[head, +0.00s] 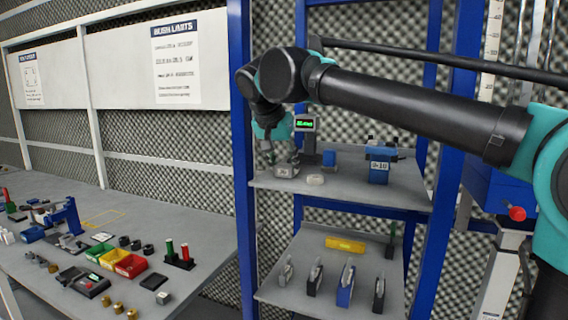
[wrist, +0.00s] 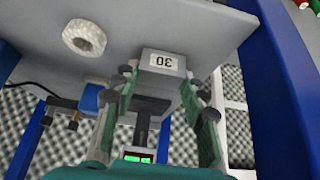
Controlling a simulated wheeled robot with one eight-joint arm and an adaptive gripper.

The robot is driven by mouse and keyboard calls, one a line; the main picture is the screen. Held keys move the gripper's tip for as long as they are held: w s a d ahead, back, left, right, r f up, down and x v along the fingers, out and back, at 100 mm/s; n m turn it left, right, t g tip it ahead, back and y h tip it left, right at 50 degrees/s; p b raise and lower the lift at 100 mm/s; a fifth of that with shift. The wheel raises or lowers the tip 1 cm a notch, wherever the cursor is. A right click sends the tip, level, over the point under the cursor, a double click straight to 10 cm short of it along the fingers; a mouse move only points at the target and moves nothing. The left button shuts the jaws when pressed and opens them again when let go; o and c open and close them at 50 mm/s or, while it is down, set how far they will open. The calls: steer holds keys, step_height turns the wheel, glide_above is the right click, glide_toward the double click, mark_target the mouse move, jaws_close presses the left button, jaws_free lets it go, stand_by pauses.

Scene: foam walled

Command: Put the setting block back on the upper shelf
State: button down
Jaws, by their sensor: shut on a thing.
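The setting block is a small grey block with a white label reading 30 (wrist: 158,61), upside down in the wrist view. It also shows in the head view (head: 285,172), at the left front part of the grey upper shelf (head: 345,191). My gripper (head: 281,158) reaches down to it from above. In the wrist view its two fingers (wrist: 160,82) are shut on the block's sides. The block is at or just above the shelf surface; I cannot tell whether its underside touches.
On the upper shelf, a white ring-shaped roll (head: 315,179) lies right of the block. A gauge with a green display (head: 306,125) and a blue box (head: 380,165) stand behind. Blue posts (head: 242,150) flank the shelf. The lower shelf (head: 320,298) holds several tools. A cluttered bench (head: 200,240) is left.

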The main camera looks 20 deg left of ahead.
steer(key=shift+f, duration=0.15)
steer(key=c, duration=0.9)
jaws_free()
steer(key=shift+o, duration=0.2)
steer(key=v, duration=1.2)
steer(key=shift+r, duration=0.2)
